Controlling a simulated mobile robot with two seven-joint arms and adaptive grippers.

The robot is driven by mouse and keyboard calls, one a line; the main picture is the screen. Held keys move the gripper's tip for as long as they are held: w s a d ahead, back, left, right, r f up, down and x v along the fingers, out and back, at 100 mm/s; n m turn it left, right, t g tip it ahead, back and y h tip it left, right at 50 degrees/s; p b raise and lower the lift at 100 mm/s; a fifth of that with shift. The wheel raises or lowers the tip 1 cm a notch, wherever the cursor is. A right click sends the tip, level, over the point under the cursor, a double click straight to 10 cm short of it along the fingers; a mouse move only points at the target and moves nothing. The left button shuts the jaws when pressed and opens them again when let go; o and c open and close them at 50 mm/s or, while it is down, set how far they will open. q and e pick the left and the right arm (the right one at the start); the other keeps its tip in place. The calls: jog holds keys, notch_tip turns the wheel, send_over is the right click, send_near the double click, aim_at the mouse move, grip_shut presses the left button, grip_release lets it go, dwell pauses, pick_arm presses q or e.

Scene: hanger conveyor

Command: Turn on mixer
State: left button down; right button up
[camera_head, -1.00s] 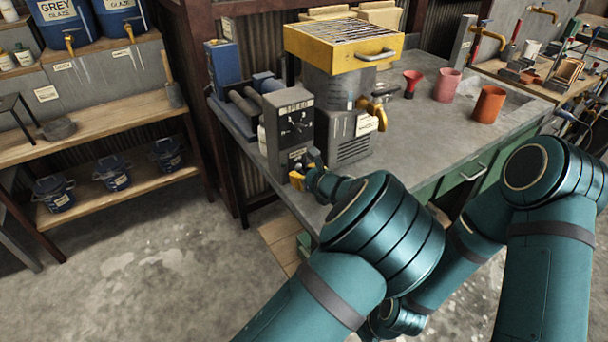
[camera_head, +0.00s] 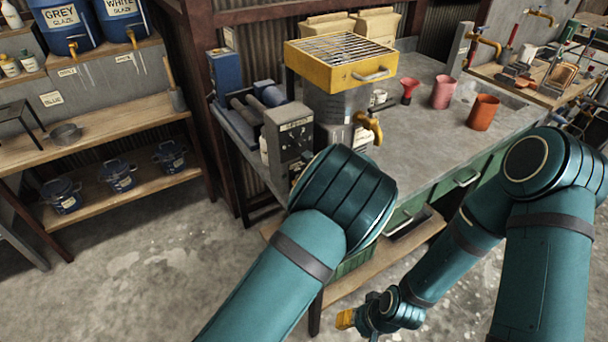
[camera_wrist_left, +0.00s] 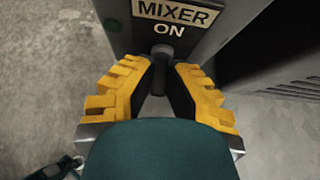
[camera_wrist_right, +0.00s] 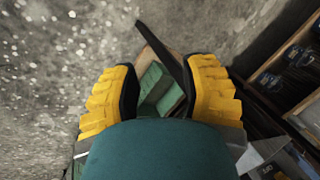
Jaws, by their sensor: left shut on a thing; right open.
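The mixer's grey control box (camera_head: 287,143) stands at the front left corner of the workbench, with a dial on its face. In the left wrist view its "MIXER ON" label (camera_wrist_left: 176,16) shows above a dark switch lever (camera_wrist_left: 162,50). My left gripper (camera_wrist_left: 162,68) is shut on this lever, one yellow finger on each side. In the head view my own left arm hides the gripper and the lever. My right gripper (camera_head: 345,319) is open and empty, low in front of the bench; its spread fingers show in the right wrist view (camera_wrist_right: 163,82).
Beside the box stands a machine with a yellow grated top (camera_head: 340,75) and a yellow tap (camera_head: 372,128). A red funnel (camera_head: 409,90), a pink cup (camera_head: 443,91) and an orange cup (camera_head: 483,112) stand farther right. The floor at left is clear.

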pick_arm(q)
jog(key=p, duration=0.3)
jog(key=shift+a+r+g+h, duration=0.15)
jog(key=shift+r+g+h, duration=0.15)
jog(key=shift+r+g, duration=0.1)
jog(key=shift+f+g+p, duration=0.15)
jog(key=shift+g+p, duration=0.15)
jog(key=shift+p, duration=0.3)
jog(key=c, duration=1)
grip_release()
jog(key=shift+f, duration=0.1)
jog(key=v, duration=1.2)
jog(key=shift+a, duration=0.1)
